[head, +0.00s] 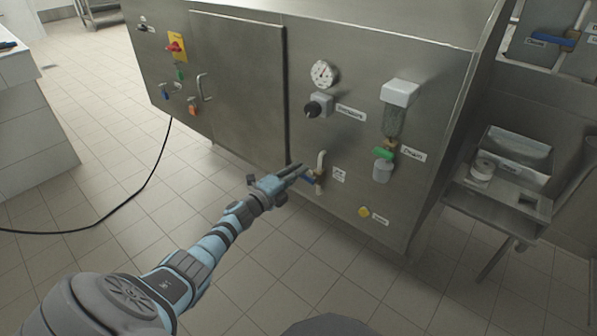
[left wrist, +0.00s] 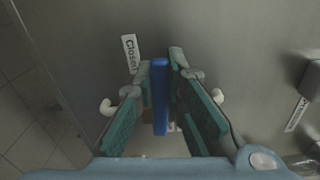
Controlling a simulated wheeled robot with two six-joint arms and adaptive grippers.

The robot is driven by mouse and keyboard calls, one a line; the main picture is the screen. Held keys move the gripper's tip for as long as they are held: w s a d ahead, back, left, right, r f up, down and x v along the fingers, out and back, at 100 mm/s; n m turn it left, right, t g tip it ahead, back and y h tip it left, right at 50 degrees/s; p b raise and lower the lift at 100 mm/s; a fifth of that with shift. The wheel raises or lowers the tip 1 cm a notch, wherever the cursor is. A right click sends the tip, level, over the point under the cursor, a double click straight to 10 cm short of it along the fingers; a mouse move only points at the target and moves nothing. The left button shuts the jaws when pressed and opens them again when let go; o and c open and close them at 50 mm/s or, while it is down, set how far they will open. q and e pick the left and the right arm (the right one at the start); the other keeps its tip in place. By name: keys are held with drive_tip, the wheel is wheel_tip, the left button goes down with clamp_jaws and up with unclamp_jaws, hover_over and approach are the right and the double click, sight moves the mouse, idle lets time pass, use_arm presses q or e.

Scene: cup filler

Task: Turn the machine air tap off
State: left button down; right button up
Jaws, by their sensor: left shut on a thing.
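The machine air tap has a blue lever handle (head: 309,179) and a pale bent pipe (head: 321,160), low on the front of the steel machine (head: 230,75). My left gripper (head: 301,171) reaches it from the left and is shut on the blue handle. In the left wrist view, the blue handle (left wrist: 160,95) stands upright in the picture between the two green-padded fingers. A label reading "Closed" (left wrist: 130,54) is on the panel just left of the handle's far end. The tap's body is mostly hidden behind my gripper. My right gripper is not in view.
Above the tap are a pressure gauge (head: 323,74) and a black knob (head: 313,108). A black cable (head: 143,190) crosses the floor at left.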

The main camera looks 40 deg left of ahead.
use_arm(q)
drive_tip(key=shift+f+n, duration=0.2)
drive_tip(key=shift+n, duration=0.3)
drive_tip(key=shift+f, duration=0.1)
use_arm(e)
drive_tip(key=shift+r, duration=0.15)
use_arm(q)
drive_tip(key=shift+n, duration=0.3)
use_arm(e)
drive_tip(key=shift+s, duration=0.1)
use_arm(q)
drive_tip(key=c, duration=1.7)
unclamp_jaws()
drive_tip(key=shift+o, duration=0.5)
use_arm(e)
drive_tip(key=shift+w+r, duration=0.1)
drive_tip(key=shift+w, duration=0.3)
